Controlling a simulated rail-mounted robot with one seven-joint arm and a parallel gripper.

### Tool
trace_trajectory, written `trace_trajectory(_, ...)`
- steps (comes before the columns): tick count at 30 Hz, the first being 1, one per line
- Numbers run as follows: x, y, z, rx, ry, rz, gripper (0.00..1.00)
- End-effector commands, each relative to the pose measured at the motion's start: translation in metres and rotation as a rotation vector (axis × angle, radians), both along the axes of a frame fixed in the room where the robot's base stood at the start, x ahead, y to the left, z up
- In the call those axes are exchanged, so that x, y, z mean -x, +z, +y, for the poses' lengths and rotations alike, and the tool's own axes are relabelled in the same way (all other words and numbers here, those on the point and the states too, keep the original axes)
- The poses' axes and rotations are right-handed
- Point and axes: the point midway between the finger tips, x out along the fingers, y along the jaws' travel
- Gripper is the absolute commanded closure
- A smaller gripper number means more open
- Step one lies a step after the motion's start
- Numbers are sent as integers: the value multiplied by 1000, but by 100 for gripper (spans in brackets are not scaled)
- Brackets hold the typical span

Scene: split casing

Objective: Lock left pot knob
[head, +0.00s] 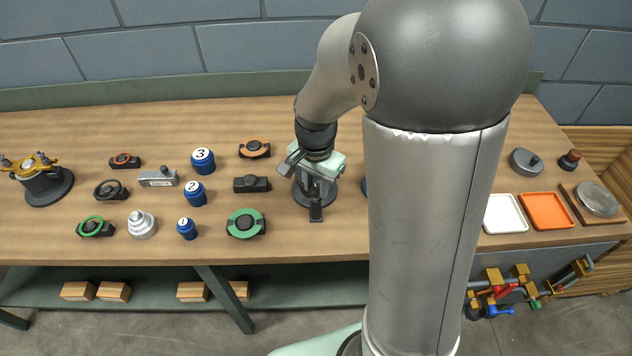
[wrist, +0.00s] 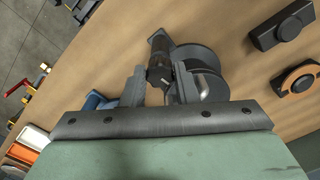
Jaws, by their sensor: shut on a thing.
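My gripper (wrist: 158,82) is shut on a dark cylindrical knob (wrist: 160,62), which sits between its two grey fingers in the wrist view. In the head view my gripper (head: 316,196) points down at the middle of the table, and a dark end (head: 316,212) shows just below it. A round dark grey fixture (wrist: 205,60), which looks like the pot, is right beside the knob. Its round base (head: 299,195) shows under my gripper in the head view. The gripper hides much of the fixture, and I cannot tell whether the knob is locked.
Blue numbered cylinders (head: 203,161), a green ring part (head: 245,223) and a dark block (head: 252,184) lie to the left. A clamped fixture (head: 42,182) with gold parts stands far left. White (head: 504,214) and orange (head: 546,211) trays lie right. My arm hides the table's centre right.

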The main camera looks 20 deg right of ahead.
Motion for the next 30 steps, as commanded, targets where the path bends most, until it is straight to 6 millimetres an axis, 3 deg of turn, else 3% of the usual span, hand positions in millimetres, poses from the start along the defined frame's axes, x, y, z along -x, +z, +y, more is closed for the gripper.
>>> trace_trajectory(12, -1, 2, 0, 1, -165, -4, 96)
trace_trajectory(27, -1, 1, 0, 0, -183, -5, 96)
trace_trajectory(28, -1, 1, 0, 0, -183, -5, 70)
trace_trajectory(30, -1, 1, 0, -1, -183, -4, 51)
